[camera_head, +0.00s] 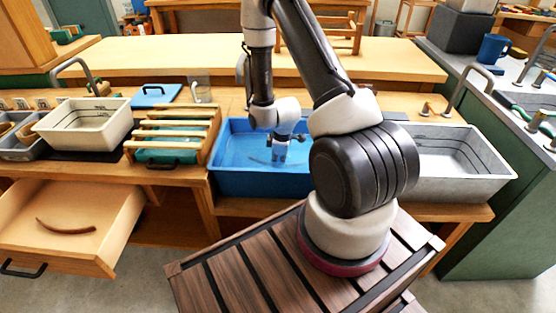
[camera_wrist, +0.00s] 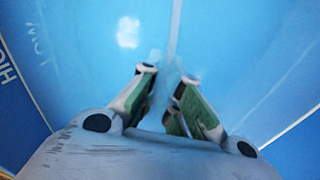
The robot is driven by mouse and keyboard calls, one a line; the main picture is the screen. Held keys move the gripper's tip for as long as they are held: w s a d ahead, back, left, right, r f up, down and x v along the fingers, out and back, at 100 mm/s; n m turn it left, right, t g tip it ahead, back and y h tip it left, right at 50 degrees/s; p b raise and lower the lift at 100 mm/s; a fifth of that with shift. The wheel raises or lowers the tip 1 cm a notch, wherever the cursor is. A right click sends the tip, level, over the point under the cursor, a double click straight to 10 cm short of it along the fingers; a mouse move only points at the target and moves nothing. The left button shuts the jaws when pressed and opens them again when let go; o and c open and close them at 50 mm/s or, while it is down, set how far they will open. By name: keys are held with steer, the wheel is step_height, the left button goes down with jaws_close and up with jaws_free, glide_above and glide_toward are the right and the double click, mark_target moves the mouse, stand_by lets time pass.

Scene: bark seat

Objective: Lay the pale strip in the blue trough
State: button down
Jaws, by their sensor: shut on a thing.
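The blue trough (camera_head: 235,180) stands on the bench in the middle of the head view. Its blue inside (camera_wrist: 85,70) fills the wrist view, with white lettering on the wall. My gripper (camera_head: 281,158) is down inside the trough, pointing downward. The strip's near end is hidden by the gripper. In the head view the strip is hard to make out.
Left of the trough are a slatted wooden rack (camera_head: 172,128) and a cream basin (camera_head: 84,126). A grey basin (camera_head: 460,180) stands to the right. An open drawer (camera_head: 70,250) at lower left holds a brown curved strip (camera_head: 65,228). A tap (camera_head: 468,88) rises behind the grey basin.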

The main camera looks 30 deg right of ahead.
steer(key=c, duration=1.5)
jaws_free()
steer(key=shift+c, duration=0.2)
